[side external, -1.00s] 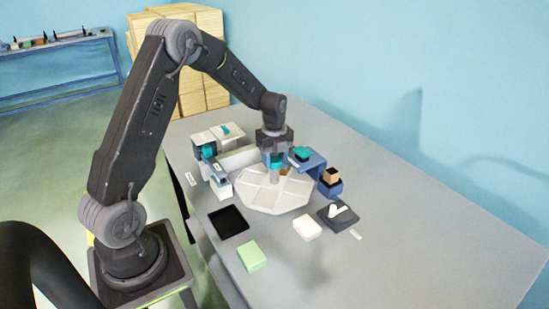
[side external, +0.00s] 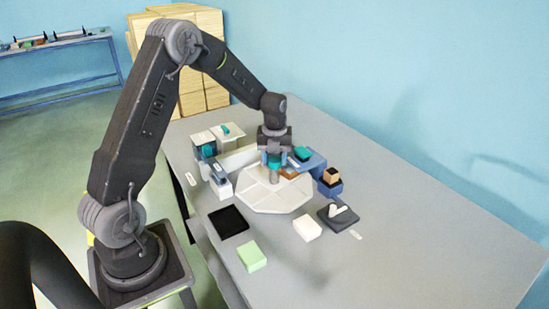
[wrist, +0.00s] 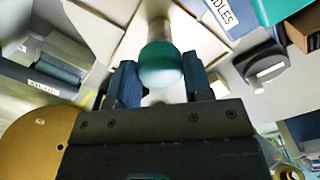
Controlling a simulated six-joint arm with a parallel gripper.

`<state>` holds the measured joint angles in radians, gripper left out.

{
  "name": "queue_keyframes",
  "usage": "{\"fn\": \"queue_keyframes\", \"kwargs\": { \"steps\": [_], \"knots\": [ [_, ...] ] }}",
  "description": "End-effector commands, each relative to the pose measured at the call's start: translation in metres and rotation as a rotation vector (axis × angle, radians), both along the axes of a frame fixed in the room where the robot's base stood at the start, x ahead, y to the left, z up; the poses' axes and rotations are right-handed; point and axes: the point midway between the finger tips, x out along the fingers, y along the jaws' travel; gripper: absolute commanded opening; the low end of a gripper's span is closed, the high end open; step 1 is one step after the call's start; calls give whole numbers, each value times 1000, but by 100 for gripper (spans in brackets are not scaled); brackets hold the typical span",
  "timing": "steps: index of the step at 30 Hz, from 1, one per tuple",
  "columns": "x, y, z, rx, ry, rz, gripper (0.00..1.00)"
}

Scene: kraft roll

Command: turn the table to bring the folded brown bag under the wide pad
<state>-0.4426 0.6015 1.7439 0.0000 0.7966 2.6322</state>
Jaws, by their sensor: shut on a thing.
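The pale octagonal table (side external: 250,192), with ridges dividing it into sectors, lies flat at mid-bench. An upright grey peg with a teal knob (wrist: 160,66) stands on it. My gripper (side external: 274,161) is shut on the knob, with one blue finger on each side in the wrist view. A small brown piece (side external: 289,173), probably the folded bag, lies just right of the peg, at the edge of the blue station (side external: 313,161). The station's overhanging arm partly hides it. I cannot tell which part is the wide pad.
White and blue stations (side external: 219,183) stand left of the table. A brown-topped blue box (side external: 330,183) stands right. The right bench is clear.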

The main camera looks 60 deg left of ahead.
Motion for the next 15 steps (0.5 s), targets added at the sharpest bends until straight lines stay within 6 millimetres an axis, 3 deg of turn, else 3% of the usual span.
{"fn": "queue_keyframes", "kwargs": {
  "steps": [15],
  "knots": [
    [1, 0, 1, 0, -3, -178, 4]
  ]
}}
